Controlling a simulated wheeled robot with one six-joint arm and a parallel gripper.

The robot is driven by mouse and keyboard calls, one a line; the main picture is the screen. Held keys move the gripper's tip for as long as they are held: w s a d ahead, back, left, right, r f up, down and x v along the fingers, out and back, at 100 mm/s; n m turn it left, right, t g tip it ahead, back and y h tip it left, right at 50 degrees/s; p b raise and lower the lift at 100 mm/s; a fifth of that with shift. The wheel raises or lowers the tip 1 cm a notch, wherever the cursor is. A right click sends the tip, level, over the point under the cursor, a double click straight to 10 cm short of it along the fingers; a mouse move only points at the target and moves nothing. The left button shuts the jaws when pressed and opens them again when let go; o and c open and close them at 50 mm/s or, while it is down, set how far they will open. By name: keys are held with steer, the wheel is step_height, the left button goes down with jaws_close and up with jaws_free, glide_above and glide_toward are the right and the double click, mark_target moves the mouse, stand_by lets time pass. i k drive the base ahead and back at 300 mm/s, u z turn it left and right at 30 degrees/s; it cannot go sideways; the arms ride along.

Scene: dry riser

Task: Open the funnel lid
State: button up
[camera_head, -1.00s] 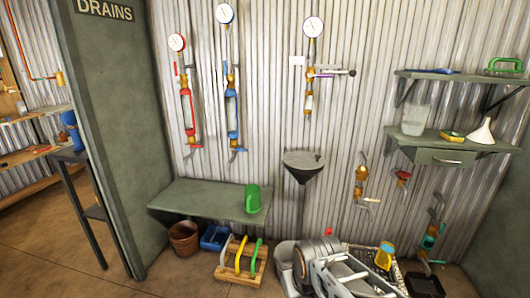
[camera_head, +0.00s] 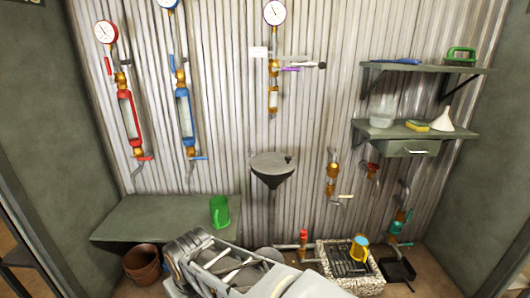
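The dark funnel (camera_head: 272,181) is mounted in front of the corrugated wall, with a pipe below it. A flat grey lid (camera_head: 268,164) appears to lie shut across its top, with a small dark knob near the right edge. My folded grey arm shows at the bottom of the view, below and in front of the funnel and apart from it. I cannot make out my gripper's fingers in this view.
A green bench (camera_head: 150,219) with a green jug (camera_head: 220,211) stands left of the funnel. Valves (camera_head: 332,180) and shelves (camera_head: 405,131) are on the wall to the right. A stone-edged drain basin (camera_head: 372,284) with a yellow mug (camera_head: 359,248) is on the floor.

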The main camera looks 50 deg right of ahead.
mark_target(271, 163)
steer(key=z, duration=0.35)
steer(key=i, duration=0.75)
steer(key=z, duration=0.7)
